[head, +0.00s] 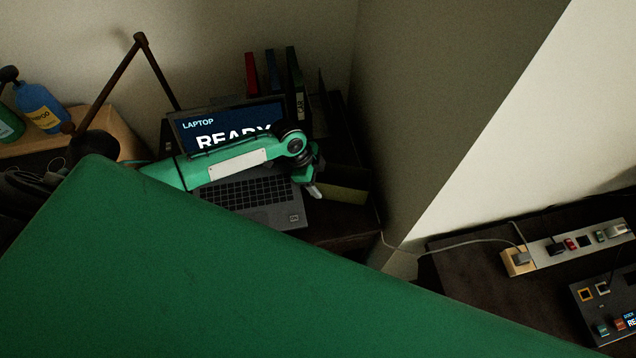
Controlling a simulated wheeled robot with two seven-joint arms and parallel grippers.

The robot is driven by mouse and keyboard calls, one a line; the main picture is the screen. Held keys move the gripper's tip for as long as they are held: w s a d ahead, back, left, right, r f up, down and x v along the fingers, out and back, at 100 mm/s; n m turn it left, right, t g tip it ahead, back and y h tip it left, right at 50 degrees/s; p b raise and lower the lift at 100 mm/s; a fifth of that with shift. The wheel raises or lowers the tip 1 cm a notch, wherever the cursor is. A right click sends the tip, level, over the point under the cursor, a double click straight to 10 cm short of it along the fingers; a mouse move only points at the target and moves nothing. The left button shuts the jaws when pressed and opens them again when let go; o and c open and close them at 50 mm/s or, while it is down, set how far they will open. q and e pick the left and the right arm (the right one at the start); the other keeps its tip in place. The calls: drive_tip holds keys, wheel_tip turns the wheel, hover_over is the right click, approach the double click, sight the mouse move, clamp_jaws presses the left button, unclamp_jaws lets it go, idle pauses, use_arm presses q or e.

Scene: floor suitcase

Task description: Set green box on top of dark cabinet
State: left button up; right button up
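A large flat green surface (220,270) with a rounded corner fills the lower left of the head view, very close to the camera. I cannot tell whether it is the green box or a part of me. A green arm comes in from the left behind it and crosses in front of the laptop. My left gripper (313,187) is at its end, small and dark, over the laptop's right side; its finger opening is unclear. My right gripper is not in view. I cannot make out which dark furniture is the dark cabinet.
An open laptop (262,192) stands on a dark surface. Behind it are several upright binders (273,72). A blue bottle (40,105) and a desk lamp (138,42) are at left. A power strip (580,245) lies right on dark furniture (480,285), beyond a wall column (425,110).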

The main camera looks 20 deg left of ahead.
use_arm(q)
drive_tip(key=shift+f, duration=0.2)
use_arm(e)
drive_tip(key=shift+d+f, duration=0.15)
use_arm(q)
drive_tip(key=shift+f, duration=0.15)
drive_tip(key=o, duration=1)
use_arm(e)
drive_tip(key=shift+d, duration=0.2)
use_arm(q)
drive_tip(key=w+p+v, duration=0.1)
drive_tip(key=p+v, duration=0.8)
drive_tip(key=v, duration=0.3)
drive_tip(key=shift+s+r+p, duration=0.2)
drive_tip(key=shift+s+p, duration=0.15)
drive_tip(key=shift+s, duration=0.1)
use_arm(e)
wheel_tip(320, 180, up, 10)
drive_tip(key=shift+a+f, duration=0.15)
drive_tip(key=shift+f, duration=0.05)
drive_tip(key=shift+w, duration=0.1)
